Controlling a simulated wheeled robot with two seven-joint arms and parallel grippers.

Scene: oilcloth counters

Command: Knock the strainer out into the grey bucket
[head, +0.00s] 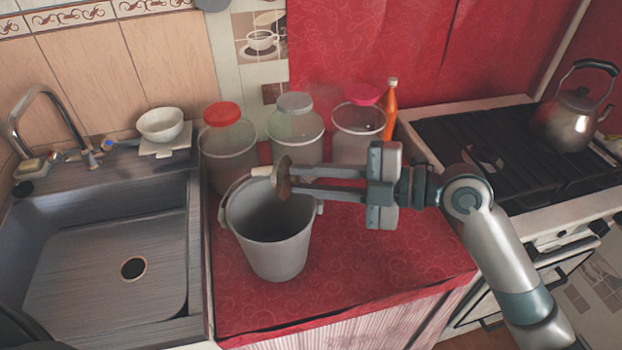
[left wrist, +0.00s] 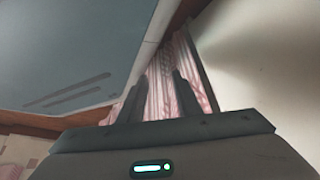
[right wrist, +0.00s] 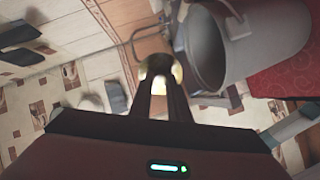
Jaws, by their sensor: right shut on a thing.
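The grey bucket (head: 277,253) stands upright on the red oilcloth, between the sink and the stove; its open mouth shows dark inside. My right gripper (head: 292,180) reaches in from the right and is shut on the strainer (head: 283,178), a small round brownish thing seen nearly edge-on above the bucket's far rim. In the right wrist view the strainer (right wrist: 158,68) is a pale yellowish round at the fingertips, and the bucket (right wrist: 206,48) lies to its right. What the strainer holds cannot be made out. My left gripper (left wrist: 161,92) is open and empty, with pink curtain behind it.
The sink (head: 100,265) is left; the stove with a kettle (head: 572,120) is right. Oilcloth before the bucket is clear.

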